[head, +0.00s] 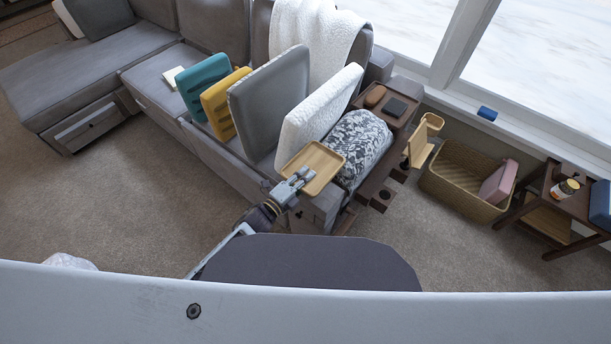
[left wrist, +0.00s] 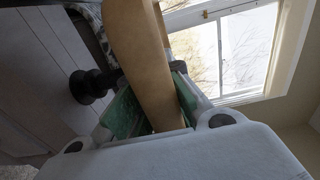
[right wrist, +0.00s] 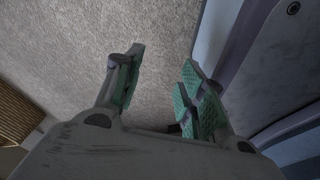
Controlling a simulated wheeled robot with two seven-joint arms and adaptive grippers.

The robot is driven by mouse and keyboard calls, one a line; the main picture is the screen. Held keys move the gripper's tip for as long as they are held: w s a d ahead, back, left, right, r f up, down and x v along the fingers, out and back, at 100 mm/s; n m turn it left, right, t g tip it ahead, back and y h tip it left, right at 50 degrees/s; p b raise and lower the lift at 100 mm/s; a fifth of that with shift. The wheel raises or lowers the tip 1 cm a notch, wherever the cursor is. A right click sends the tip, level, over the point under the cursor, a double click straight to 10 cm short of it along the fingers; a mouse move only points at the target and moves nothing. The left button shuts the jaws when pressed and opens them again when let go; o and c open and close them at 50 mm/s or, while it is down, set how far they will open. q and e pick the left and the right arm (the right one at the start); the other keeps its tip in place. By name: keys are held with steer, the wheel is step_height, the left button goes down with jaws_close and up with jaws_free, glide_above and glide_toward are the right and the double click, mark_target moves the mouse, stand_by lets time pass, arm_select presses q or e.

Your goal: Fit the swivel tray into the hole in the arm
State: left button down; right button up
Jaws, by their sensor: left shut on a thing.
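The swivel tray (head: 318,162) is a square, light wooden tray with a raised rim. My left gripper (head: 303,176) is shut on its near edge and holds it above the near end of the sofa. In the left wrist view the tan tray (left wrist: 141,50) sits between the green finger pads (left wrist: 152,108); a black knobbed part (left wrist: 88,86) shows beside it. The sofa arm has a dark wooden top (head: 372,182) with dark spots near its near end; I cannot tell which is the hole. My right gripper (right wrist: 160,85) is open and empty above carpet.
A patterned bolster (head: 358,142) and a white cushion (head: 318,112) stand beside the tray. A wooden stand (head: 417,148) is on the arm's right side. A wicker basket (head: 455,181) and a dark side table (head: 548,200) stand further right.

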arm_select(q)
steer(key=shift+f, duration=0.35)
arm_select(e)
steer(key=shift+w+a, duration=0.55)
steer(key=shift+a, duration=0.1)
arm_select(q)
steer(key=shift+b, duration=0.3)
steer(key=shift+f, duration=0.25)
arm_select(e)
steer(key=shift+w, duration=0.45)
steer(key=shift+w+a+r, duration=0.1)
steer(key=shift+w, duration=0.15)
steer(key=shift+s, duration=0.2)
arm_select(q)
steer(key=c, duration=2)
jaws_free()
steer(key=o, duration=0.5)
steer(key=shift+f, duration=0.1)
arm_select(e)
steer(key=shift+s, duration=0.15)
